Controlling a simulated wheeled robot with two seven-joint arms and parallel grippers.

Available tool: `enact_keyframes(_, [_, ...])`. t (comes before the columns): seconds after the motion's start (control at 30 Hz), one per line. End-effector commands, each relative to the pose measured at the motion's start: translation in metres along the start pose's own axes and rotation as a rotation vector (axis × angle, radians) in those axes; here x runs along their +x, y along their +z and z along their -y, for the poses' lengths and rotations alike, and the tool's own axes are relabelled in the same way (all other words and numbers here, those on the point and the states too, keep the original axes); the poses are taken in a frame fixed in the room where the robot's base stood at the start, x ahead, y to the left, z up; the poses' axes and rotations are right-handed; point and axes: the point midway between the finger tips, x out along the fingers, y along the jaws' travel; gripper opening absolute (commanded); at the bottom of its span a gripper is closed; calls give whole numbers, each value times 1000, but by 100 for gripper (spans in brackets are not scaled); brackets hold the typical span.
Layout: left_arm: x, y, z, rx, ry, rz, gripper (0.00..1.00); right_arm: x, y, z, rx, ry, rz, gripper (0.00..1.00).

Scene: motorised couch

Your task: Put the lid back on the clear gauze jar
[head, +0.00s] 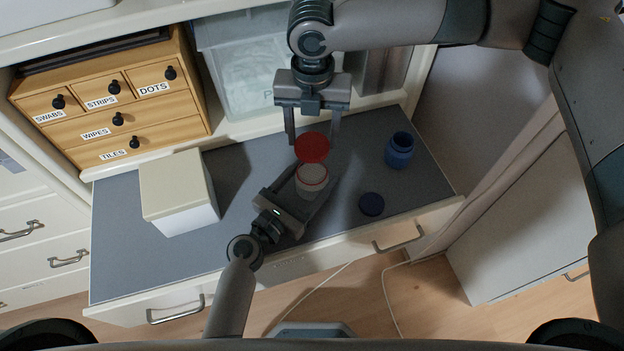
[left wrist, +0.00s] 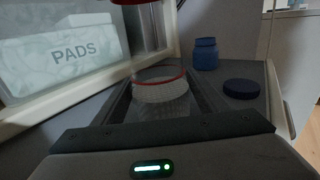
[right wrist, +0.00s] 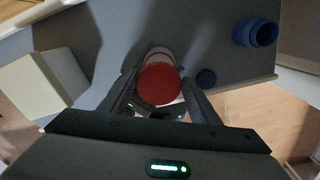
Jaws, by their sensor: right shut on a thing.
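The clear gauze jar (head: 312,182), with a red rim and pale contents, stands upright and uncovered on the grey drawer-unit top. It also shows in the left wrist view (left wrist: 160,97). The red lid (head: 312,147) is held in my right gripper (head: 313,140), above the jar and apart from it. The lid's edge shows at the top of the left wrist view (left wrist: 132,2); in the right wrist view the lid (right wrist: 159,84) partly covers the jar. My left gripper (head: 314,167) is low, its open fingers on either side of the jar, with gaps visible.
An open blue jar (head: 399,151) and a dark blue lid (head: 371,204) lie to the right. A cream-lidded white box (head: 180,190) is at left. Behind stand a labelled wooden drawer chest (head: 120,110) and a translucent pads bin (head: 240,75).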

Motion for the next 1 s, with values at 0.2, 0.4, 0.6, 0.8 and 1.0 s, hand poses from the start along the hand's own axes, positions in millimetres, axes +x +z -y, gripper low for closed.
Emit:
enact_keyframes(0.2, [0,0,0,0,0,0,26,7,0,0,0,0,-1,36])
enact_keyframes(0.4, [0,0,0,0,0,0,26,31,-1,0,0,-1,-3,36])
enact_keyframes(0.6, [0,0,0,0,0,0,26,49,0,0,0,-2,-1,36])
enact_keyframes(0.8, [0,0,0,0,0,-1,26,50,0,0,0,-2,1,36])
enact_keyframes(1.0, [0,0,0,0,0,-1,26,50,0,0,0,-2,1,36])
